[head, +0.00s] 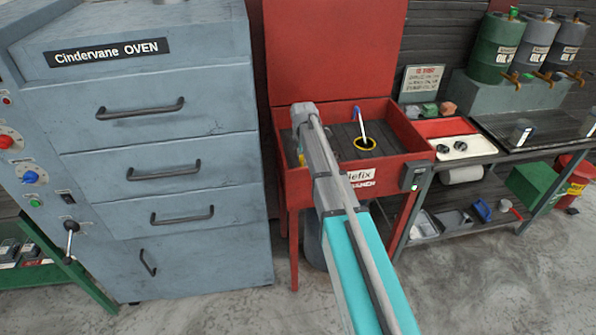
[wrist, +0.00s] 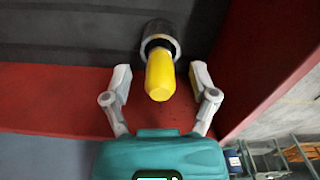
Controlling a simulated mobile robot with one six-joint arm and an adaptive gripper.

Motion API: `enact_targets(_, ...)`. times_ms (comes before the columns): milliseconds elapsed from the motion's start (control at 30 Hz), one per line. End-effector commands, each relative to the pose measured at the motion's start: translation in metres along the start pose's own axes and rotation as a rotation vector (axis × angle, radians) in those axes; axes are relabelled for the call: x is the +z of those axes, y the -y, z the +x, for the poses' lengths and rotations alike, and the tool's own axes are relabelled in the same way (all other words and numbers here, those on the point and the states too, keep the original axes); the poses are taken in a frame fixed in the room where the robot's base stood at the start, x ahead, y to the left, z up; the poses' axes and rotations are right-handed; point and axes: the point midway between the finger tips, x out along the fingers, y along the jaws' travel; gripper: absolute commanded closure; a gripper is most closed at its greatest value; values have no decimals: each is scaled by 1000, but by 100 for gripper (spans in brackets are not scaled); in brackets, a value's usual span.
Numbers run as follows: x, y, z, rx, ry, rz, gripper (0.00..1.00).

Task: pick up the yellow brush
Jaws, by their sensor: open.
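The yellow brush (wrist: 159,76) is in the middle of the wrist view. Its yellow end points toward my gripper, and a dark grey cylindrical part (wrist: 160,38) with a pale rim lies at its far end; I cannot tell whether that is part of the brush or a holder. My gripper (wrist: 161,69) is open, with one finger on each side of the yellow end and a visible gap on both sides. In the head view a small yellow patch (head: 301,158) shows beside my arm at the left of the red basin; my arm hides most of that area.
The red basin (head: 398,125) has raised walls, a dark floor and an upright red lid behind. A yellow-rimmed round opening (head: 365,144) with a blue-and-white stick stands in it. The grey oven (head: 150,150) is close on the left. A workbench (head: 480,150) adjoins on the right.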

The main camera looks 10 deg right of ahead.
Motion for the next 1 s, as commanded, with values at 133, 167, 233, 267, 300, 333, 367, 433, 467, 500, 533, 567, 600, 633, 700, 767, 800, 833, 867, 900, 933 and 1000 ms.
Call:
enact_targets(133,0,0,4,0,0,0,25)
enact_targets(167,0,0,4,0,0,0,25)
enact_targets(233,0,0,3,0,0,0,25)
enact_targets(267,0,0,3,0,0,0,25)
enact_targets(300,0,0,3,0,0,0,25)
enact_targets(333,0,0,3,0,0,0,25)
enact_targets(367,0,0,3,0,0,0,25)
enact_targets(433,0,0,3,0,0,0,25)
enact_targets(467,0,0,3,0,0,0,25)
enact_targets(500,0,0,3,0,0,0,25)
enact_targets(533,0,0,3,0,0,0,25)
enact_targets(567,0,0,3,0,0,0,25)
enact_targets(600,0,0,3,0,0,0,25)
enact_targets(633,0,0,3,0,0,0,25)
enact_targets(700,0,0,3,0,0,-1,29)
enact_targets(767,0,0,3,0,0,-1,40)
enact_targets(800,0,0,3,0,0,-1,47)
enact_targets(833,0,0,3,0,0,-1,53)
enact_targets(867,-1,0,3,0,0,-1,58)
enact_targets(900,-1,0,3,0,0,-1,66)
enact_targets(933,-1,0,3,0,0,-1,71)
enact_targets(1000,-1,0,3,0,0,-1,84)
